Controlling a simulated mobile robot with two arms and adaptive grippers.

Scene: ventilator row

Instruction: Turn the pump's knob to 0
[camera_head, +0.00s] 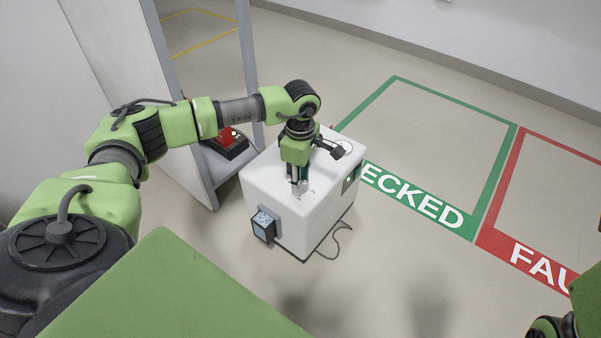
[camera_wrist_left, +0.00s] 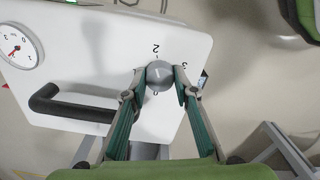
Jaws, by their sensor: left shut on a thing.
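The pump (camera_head: 270,190) is a white box standing on the floor in the middle of the head view. Its white top (camera_wrist_left: 95,65) fills the left of the left wrist view. The grey round knob (camera_wrist_left: 160,76) sits on that top, with printed figures 2, 3 and 0 around it. My left gripper (camera_wrist_left: 159,84) has its two fingers on opposite sides of the knob, shut on it. In the head view my left gripper (camera_head: 299,185) reaches down onto the pump's top. Which figure the knob points to is too small to tell. My right gripper is not in view.
On the pump's top are a black bar handle (camera_wrist_left: 70,106) and a round gauge (camera_wrist_left: 18,47) with a red needle. A small screen box (camera_head: 263,225) is on its side. A grey panel (camera_head: 180,90) stands left. Green (camera_head: 440,85) and red floor frames lie right, clear inside.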

